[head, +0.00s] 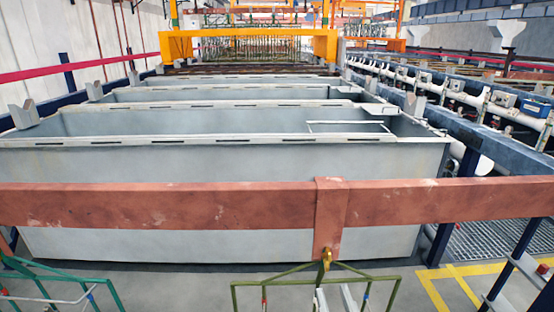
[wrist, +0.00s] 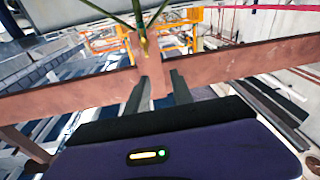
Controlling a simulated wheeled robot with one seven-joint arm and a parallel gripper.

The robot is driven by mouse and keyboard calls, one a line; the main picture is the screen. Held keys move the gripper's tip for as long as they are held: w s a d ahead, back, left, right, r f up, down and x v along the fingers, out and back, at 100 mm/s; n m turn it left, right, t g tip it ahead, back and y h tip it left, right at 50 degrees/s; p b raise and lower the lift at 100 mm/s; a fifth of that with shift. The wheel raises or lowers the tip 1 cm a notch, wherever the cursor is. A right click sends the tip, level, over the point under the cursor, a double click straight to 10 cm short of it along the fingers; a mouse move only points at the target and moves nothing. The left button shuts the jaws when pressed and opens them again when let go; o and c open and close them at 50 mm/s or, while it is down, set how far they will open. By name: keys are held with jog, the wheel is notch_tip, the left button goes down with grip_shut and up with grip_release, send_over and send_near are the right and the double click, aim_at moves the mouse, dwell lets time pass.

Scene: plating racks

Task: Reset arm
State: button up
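My gripper (wrist: 156,92) shows in the wrist view as two dark fingers set apart, above its dark purple body. No object is seen clamped between them. Beyond the fingers, a copper-coloured bracket (wrist: 153,66) on a long bar appears in the gap; I cannot tell how far off it is. In the head view two pale finger-like pieces (head: 335,299), likely my gripper, show at the bottom edge, below the brass hook (head: 326,258) and in line with an olive-green rack frame (head: 262,284). The hook also shows in the wrist view (wrist: 144,46).
The copper-coloured bar (head: 150,208) crosses the whole head view in front of large grey tanks (head: 230,160). Another green rack (head: 95,268) hangs at the lower left. A blue metal structure (head: 455,125) and steps (head: 510,275) stand at right. Grey floor shows below.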

jog(key=s+d+f+g, duration=0.1)
jog(key=s+d+f, duration=0.2)
jog(key=s, duration=0.7)
jog(key=s+d+f+m+g+h, duration=0.1)
jog(key=s+d+f+g, duration=0.1)
jog(key=s, duration=0.8)
jog(key=s+d+f+g+h, duration=0.1)
jog(key=s+d+f, duration=0.3)
jog(key=s, duration=0.7)
jog(key=shift+d+f+m, duration=0.3)
jog(key=shift+f+m, duration=0.1)
jog(key=shift+f, duration=0.35)
